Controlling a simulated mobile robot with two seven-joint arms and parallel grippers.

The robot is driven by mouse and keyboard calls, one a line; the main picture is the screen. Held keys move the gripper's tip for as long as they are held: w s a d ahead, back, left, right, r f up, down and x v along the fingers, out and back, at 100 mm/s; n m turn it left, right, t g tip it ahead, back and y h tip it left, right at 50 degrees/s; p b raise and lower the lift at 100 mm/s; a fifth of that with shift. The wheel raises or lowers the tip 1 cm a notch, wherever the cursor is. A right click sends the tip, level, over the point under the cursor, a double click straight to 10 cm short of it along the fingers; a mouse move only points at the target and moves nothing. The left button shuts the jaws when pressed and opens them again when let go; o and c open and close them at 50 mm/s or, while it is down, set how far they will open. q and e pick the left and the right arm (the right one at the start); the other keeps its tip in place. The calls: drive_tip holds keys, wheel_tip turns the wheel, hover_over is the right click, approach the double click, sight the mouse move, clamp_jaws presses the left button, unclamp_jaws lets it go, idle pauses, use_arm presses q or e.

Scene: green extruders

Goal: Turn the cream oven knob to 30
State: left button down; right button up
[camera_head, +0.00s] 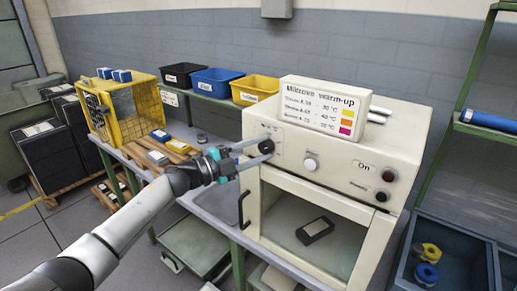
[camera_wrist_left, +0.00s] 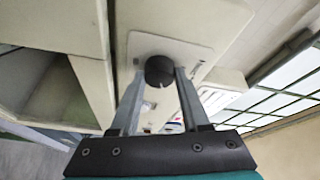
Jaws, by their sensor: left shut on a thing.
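The cream oven (camera_head: 395,160) stands on the bench in the head view. On the left of its front panel is a round black knob (camera_head: 266,146) with a small printed plate around it. My left gripper (camera_head: 264,152) reaches it from the left and is shut on this black knob. In the left wrist view the two fingers sit on either side of the knob (camera_wrist_left: 159,70), which has a light mark at its lower edge. The scale print around it is too small to read. A white knob (camera_head: 310,163) sits further right on the panel. My right gripper is not in view.
A white "Mixture warm-up" sign (camera_head: 325,108) stands on the oven. The oven chamber below holds a dark block (camera_head: 315,230). A yellow cage (camera_head: 118,108) and black, blue and yellow bins (camera_head: 217,82) are to the left. A blue crate (camera_head: 452,258) holds spools at right.

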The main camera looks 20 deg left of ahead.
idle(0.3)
use_arm(q)
drive_tip(key=shift+c, duration=1.9)
unclamp_jaws()
drive_tip(key=b+v, duration=0.1)
drive_tip(key=v, duration=1.4)
drive_tip(key=shift+b, duration=0.4)
drive_tip(key=shift+s, duration=0.1)
